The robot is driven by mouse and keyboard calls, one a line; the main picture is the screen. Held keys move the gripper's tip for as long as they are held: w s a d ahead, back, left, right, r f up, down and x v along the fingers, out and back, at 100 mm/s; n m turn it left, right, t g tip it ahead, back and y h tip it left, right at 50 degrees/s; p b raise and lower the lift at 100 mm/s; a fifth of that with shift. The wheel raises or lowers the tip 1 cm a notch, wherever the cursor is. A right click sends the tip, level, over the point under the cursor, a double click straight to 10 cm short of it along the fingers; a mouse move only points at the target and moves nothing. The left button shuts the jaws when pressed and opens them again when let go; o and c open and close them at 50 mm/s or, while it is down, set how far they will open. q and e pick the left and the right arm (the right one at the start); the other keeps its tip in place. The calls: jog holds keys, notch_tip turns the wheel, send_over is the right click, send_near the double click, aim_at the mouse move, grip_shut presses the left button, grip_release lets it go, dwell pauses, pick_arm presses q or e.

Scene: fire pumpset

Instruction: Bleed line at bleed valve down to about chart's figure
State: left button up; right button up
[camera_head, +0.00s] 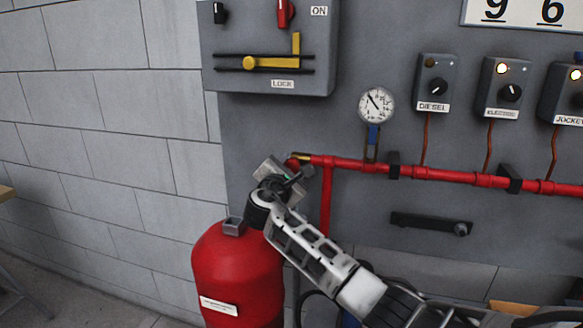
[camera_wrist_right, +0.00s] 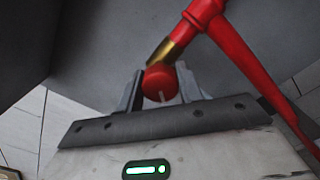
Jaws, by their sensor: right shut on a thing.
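The red bleed valve knob (camera_wrist_right: 158,82) sits on a brass stem at the left end of the red pipe. My right gripper (camera_head: 292,170) is shut on this knob, with one finger on each side in the wrist view. In the head view the gripper mostly hides the knob. The pressure gauge (camera_head: 376,105) stands above the pipe on a blue-handled fitting; its needle points to the upper left, and its figures are too small to read. A white chart (camera_head: 524,12) at the top right shows 9 and 6, cut off by the picture's edge. My left gripper is out of view.
A red tank (camera_head: 238,275) stands below my right gripper. Diesel (camera_head: 433,85), electric (camera_head: 504,88) and jockey (camera_head: 565,95) boxes hang at right; electric and jockey lamps glow. A grey box (camera_head: 270,45) with a yellow lock bar is above. A black handle (camera_head: 430,222) is below the pipe.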

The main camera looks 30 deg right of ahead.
jog(key=shift+n, duration=0.3)
jog(key=shift+f, duration=0.1)
jog(key=o, duration=1)
pick_arm(q)
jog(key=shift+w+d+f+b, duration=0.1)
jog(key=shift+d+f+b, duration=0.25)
jog(key=shift+b, duration=0.7)
pick_arm(e)
jog(key=v, duration=1.6)
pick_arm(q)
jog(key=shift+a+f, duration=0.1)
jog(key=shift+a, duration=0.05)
